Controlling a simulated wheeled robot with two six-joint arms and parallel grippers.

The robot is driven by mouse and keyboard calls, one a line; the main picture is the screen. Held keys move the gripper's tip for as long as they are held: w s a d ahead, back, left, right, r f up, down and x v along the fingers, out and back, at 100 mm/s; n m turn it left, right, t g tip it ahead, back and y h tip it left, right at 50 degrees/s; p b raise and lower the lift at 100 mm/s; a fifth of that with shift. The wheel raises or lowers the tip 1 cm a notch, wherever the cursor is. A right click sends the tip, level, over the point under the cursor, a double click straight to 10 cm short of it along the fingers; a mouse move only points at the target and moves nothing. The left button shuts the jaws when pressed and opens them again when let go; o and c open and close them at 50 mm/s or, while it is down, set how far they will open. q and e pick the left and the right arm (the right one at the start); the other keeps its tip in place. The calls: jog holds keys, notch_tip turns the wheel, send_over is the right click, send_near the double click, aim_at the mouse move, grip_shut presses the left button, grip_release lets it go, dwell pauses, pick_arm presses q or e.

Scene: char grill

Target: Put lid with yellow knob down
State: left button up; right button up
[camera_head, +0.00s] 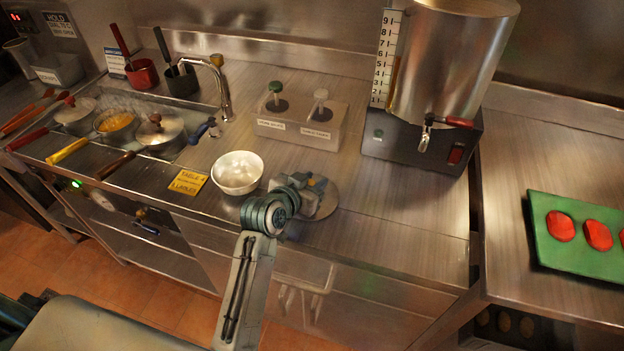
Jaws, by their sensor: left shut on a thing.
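The lid with the yellow knob (328,205) is a round grey metal disc at the middle of the counter, right of the white bowl. My left gripper (312,188) is shut on its knob and covers much of the lid. I cannot tell whether the lid touches the counter or hangs just above it. The pot with the yellow handle (116,122) stands uncovered in the well at the left, with orange food inside. My right gripper is not in view.
A white bowl (238,172) and a yellow label (188,182) are left of the lid. A pump dispenser box (300,124) stands behind it, and a large metal urn (445,65) behind right. Counter right of the lid is clear. A green board (545,240) holds red slices.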

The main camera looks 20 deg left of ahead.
pick_arm(q)
jog(key=shift+f, duration=0.15)
jog(key=o, duration=1)
jog(key=b+v, duration=0.2)
jog(key=v, duration=1)
jog(key=shift+a, duration=0.1)
